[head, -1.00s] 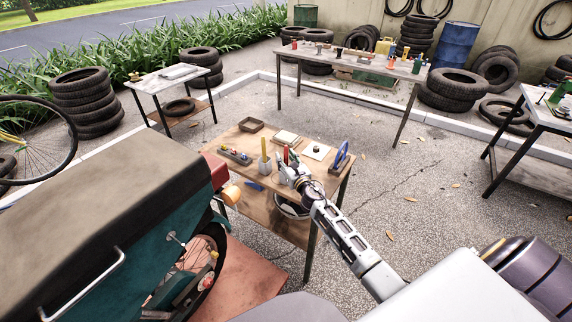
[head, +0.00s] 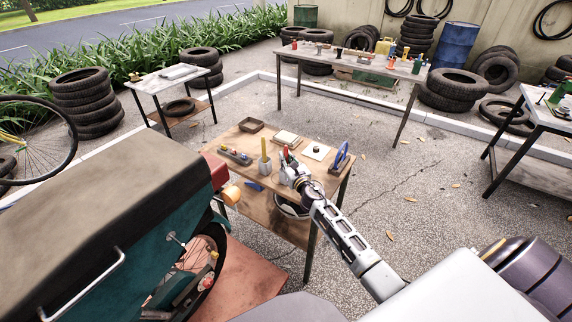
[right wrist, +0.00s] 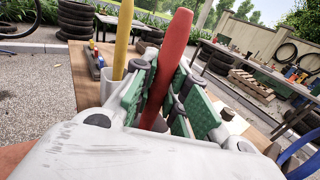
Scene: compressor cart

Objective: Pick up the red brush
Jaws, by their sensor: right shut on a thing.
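The red brush (right wrist: 172,62) stands upright, slightly tilted, between the green pads of my right gripper (right wrist: 160,98) in the right wrist view. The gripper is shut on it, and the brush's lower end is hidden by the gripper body. In the head view my right gripper (head: 287,168) is over the small wooden table, and only a bit of the red brush (head: 286,153) shows above it. A yellow-handled brush (head: 264,146) stands in a grey cup (head: 265,168) just left of the gripper. My left gripper is not in view.
The wooden table (head: 240,137) also holds a dark tray (head: 251,125), a rack of small knobs (head: 235,155), pale flat blocks (head: 317,151) and a blue ring-shaped thing (head: 342,156) at the right. The teal cart (head: 120,230) stands close at the left.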

